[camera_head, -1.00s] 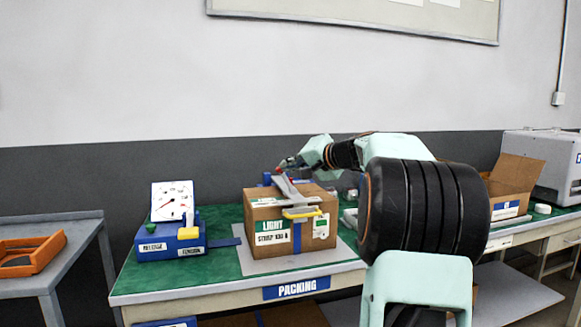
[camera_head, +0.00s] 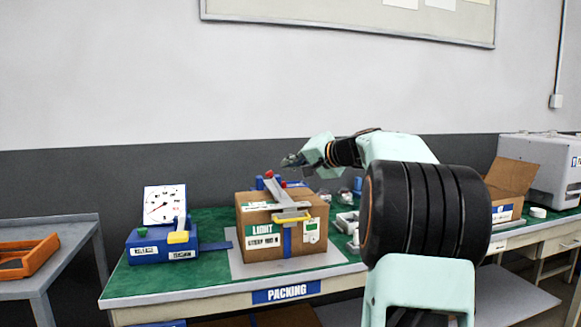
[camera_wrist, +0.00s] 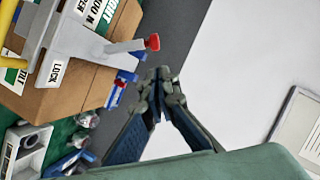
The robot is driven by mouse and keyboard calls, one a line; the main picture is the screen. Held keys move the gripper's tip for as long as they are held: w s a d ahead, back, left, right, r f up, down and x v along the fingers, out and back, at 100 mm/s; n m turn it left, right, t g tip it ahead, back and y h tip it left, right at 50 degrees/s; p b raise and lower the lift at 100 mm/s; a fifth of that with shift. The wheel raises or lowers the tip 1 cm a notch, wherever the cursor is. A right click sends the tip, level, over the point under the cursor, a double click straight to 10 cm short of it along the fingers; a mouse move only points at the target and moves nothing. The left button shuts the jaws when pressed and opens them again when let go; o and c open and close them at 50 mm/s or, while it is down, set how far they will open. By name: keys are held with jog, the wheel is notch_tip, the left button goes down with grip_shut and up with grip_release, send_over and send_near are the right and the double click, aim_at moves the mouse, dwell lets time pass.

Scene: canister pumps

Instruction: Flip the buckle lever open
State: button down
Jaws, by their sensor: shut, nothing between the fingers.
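The grey buckle lever (camera_head: 279,194) slants up from the top of a strapped cardboard box (camera_head: 262,240). Its red knob (camera_head: 269,175) is at the raised end. In the wrist view the lever (camera_wrist: 124,47) points right, with the red knob (camera_wrist: 152,42) at its tip and a "LOCK" label beside its base. A yellow bar (camera_head: 292,217) is on the buckle's front side. My gripper (camera_head: 291,160) is above and slightly right of the knob, apart from it. In the wrist view my gripper (camera_wrist: 158,78) is shut and empty, just below the knob.
A blue tension device with a dial (camera_head: 164,204) stands left of the box on the green bench (camera_head: 128,283). Small parts and a white tray (camera_head: 347,221) lie right of the box. An open carton (camera_head: 508,182) is farther right. An orange tray (camera_head: 28,257) sits on the left table.

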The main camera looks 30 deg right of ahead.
jog(key=v, duration=1)
jog(key=shift+s+d, duration=0.15)
jog(key=shift+f, duration=0.15)
